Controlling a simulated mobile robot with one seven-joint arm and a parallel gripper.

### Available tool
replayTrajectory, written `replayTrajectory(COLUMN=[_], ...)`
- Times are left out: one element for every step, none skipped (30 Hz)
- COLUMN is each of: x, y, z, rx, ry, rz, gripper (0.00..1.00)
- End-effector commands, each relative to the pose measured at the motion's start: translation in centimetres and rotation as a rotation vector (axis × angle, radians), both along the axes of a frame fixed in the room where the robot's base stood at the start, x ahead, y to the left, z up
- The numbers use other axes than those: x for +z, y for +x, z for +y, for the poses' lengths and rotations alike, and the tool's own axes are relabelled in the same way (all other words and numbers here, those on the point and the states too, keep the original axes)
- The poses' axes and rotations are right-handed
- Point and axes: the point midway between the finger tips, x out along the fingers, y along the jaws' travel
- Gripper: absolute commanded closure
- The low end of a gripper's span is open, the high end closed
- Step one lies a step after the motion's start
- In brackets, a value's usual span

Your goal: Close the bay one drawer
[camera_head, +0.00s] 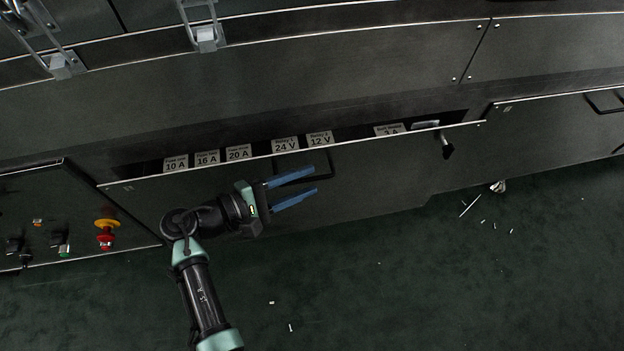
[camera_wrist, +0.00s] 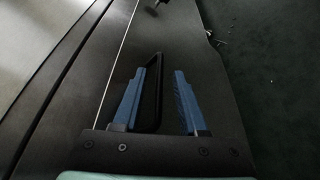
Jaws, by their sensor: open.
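The drawer (camera_head: 390,172) is a wide dark panel with a pale top edge, standing partly open from the machine. Labels show in the gap behind its edge. Its black bar handle (camera_head: 328,170) is on the front face, partly behind my fingers. My gripper (camera_head: 314,181) is open, with blue fingers pointing right along the drawer front at the handle. In the wrist view the handle (camera_wrist: 152,98) appears as a black loop between the fingers, close to the left one. I cannot tell if they touch. No "bay one" marking is readable.
A control panel with a red and yellow stop button (camera_head: 106,234) is at the left. A black knob (camera_head: 446,146) is at the drawer's right end. Another panel with a handle (camera_head: 604,101) is at the far right. The green floor has small white scraps.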

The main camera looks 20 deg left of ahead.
Motion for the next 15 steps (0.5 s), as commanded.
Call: replayTrajectory(x=[-0.4, -0.4, -0.5, -0.5, -0.5, -0.5, -0.5, -0.5, -0.5, -0.5, -0.5, -0.5, -0.4, -0.4, -0.5], y=[0.6, 0.9, 1.2, 1.4, 1.6, 1.7, 1.8, 1.9, 2.0, 2.0, 2.0, 2.0, 2.0, 2.0, 2.0], z=[-0.5, -0.7, -0.9, -1.0, -1.1, -1.3, -1.3, -1.3, -1.4, -1.4, -1.4, -1.4, -1.4, -1.4, -1.4], rx=[-0.003, -0.003, -0.002, -0.002, -0.002, -0.002, 0.0, 0.0, 0.0, 0.001, 0.001, 0.001, 0.001, 0.001, 0.001], ry=[0.001, 0.001, 0.002, 0.002, 0.002, 0.002, 0.002, 0.002, 0.002, 0.001, 0.001, 0.001, 0.001, 0.001, 0.001], rz=[-0.001, -0.001, -0.001, -0.001, -0.001, -0.001, -0.001, -0.001, -0.001, 0.0, 0.0, 0.0, 0.0, 0.0, 0.0], gripper=[0.58, 0.58, 0.58, 0.58, 0.58, 0.58, 0.58, 0.58, 0.58, 0.58, 0.58, 0.58, 0.58, 0.58, 0.58])
